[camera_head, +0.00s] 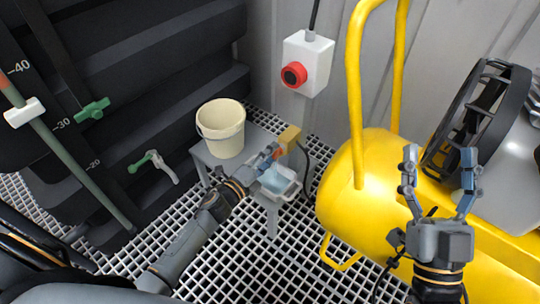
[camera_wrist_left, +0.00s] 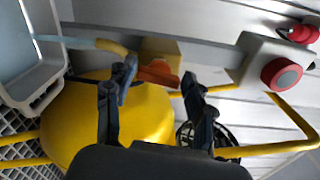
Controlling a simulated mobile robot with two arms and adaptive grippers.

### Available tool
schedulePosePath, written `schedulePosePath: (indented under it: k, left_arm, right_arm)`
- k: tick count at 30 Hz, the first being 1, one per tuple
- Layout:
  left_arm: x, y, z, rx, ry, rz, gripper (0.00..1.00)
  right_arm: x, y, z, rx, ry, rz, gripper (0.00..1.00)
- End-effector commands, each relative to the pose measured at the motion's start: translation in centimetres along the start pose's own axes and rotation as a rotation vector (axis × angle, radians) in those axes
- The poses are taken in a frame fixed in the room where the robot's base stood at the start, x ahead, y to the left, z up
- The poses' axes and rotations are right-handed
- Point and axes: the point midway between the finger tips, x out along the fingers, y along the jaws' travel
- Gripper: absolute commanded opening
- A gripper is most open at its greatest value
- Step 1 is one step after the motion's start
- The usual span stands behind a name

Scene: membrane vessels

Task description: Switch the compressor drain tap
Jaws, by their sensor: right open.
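The compressor is a yellow tank (camera_head: 355,180) at the right in the head view; it also shows in the left wrist view (camera_wrist_left: 75,125). A brass-coloured block (camera_head: 290,135) with an orange-red lever (camera_head: 277,152), apparently the drain tap, sits left of the tank. In the left wrist view the lever (camera_wrist_left: 158,73) lies in front of the block (camera_wrist_left: 160,50). My left gripper (camera_head: 266,160) is at the tap; its fingers (camera_wrist_left: 158,88) stand apart on either side of the lever. The left-hand finger overlaps the lever's end; contact is unclear. My right gripper (camera_head: 439,170) is open and empty before the tank.
A small grey table (camera_head: 200,160) bears a cream bucket (camera_head: 221,125) and a pale tray (camera_head: 280,183) under the tap. A red button on a white box (camera_head: 307,63) is above. Green valves (camera_head: 93,110) are at the left, and a black fan (camera_head: 478,115) is on the right.

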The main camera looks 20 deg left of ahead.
Motion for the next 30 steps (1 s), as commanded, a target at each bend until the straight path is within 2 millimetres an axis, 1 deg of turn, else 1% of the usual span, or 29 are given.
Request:
schedulePosePath:
  k: [1, 2, 10, 14, 17, 24, 27, 30]
  left_arm:
    - [0.0, 0.0, 0.0, 0.001, 0.000, 0.000, 0.69]
    - [0.0, 0.0, 0.0, 0.001, 0.000, 0.000, 0.72]
    - [0.0, 0.0, -0.1, 0.003, 0.002, 0.000, 0.72]
    - [-0.7, 0.1, -0.1, 0.003, 0.002, 0.001, 0.72]
    - [-2.2, 0.1, 0.0, 0.003, 0.001, 0.002, 0.72]
    - [-7.4, 0.1, -0.1, 0.002, 0.002, 0.004, 0.72]
    - [-9.3, 0.1, -0.1, 0.002, 0.002, 0.003, 0.72]
    - [-10.7, 0.1, 0.0, 0.002, 0.001, 0.002, 0.72]
  right_arm:
    - [0.0, 0.0, 0.0, 0.000, 0.000, 0.000, 0.72]
    - [0.0, 0.0, 0.0, 0.000, 0.000, 0.000, 0.72]
    - [0.0, 0.0, -0.1, 0.000, 0.003, 0.000, 0.72]
    - [0.0, 0.0, -0.1, 0.000, 0.005, -0.001, 0.72]
    - [0.0, 0.0, -0.1, 0.000, 0.004, -0.001, 0.72]
    - [0.0, 0.0, -0.1, 0.000, 0.003, 0.000, 0.72]
    - [0.0, 0.0, -0.1, 0.000, 0.003, 0.000, 0.72]
    - [0.0, 0.0, -0.1, 0.000, 0.003, 0.000, 0.72]
